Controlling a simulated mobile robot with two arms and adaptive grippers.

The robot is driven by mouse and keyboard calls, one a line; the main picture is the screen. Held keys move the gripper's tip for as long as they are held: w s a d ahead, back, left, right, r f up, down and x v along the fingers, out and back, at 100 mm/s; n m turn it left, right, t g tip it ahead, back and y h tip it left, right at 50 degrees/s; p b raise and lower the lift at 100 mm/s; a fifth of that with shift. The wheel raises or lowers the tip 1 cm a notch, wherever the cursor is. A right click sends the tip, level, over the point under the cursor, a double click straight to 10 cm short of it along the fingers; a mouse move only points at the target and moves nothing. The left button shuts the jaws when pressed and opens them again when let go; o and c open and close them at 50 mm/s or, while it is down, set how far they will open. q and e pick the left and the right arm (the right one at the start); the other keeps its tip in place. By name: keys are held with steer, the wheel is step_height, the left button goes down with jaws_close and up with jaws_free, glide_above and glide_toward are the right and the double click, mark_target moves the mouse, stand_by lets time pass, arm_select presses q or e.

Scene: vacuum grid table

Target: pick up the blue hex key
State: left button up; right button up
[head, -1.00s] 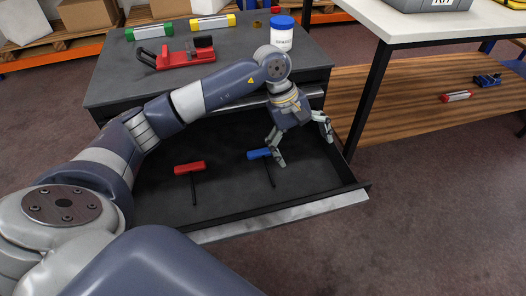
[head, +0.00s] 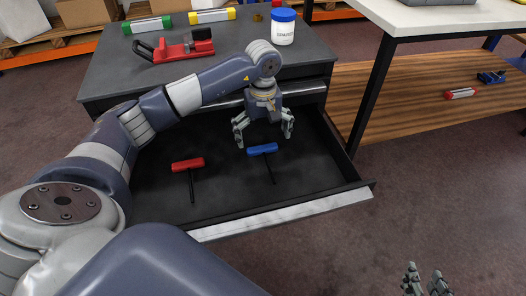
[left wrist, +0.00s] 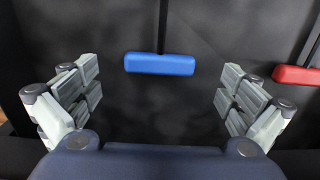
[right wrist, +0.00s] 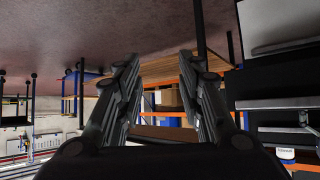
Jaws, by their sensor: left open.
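The blue hex key (head: 262,149) lies in the open drawer, its T-shaped blue handle toward the back and its dark shaft toward the drawer front. My left gripper (head: 264,142) is open above and just behind the handle, with a finger out to each side. In the left wrist view the blue handle (left wrist: 160,64) lies between and beyond the open fingers, not touching them. My right gripper (head: 428,284) shows at the bottom right of the head view, away from the drawer. In the right wrist view its fingers (right wrist: 160,85) stand apart with nothing between them.
A red hex key (head: 188,164) lies left of the blue one; it also shows in the left wrist view (left wrist: 297,75). The drawer's front wall (head: 290,213) and sides surround both. A red vise (head: 184,49) and a white jar (head: 283,27) stand on the cabinet top.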

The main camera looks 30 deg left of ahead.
mark_target(263, 149)
arm_select(q)
step_height(263, 149, down, 4)
steer(key=shift+r+b, duration=0.1)
steer(key=shift+b, duration=0.25)
steer(key=shift+f, duration=0.25)
steer(key=c, duration=1.1)
arm_select(e)
steer(key=w+r+t, duration=0.1)
steer(key=r, duration=0.1)
steer(key=w+a+r+t, duration=0.1)
steer(key=w, duration=0.1)
steer(key=shift+a+r+t+y, duration=0.2)
steer(key=shift+r+t+y, duration=0.1)
steer(key=shift+r+y, duration=0.1)
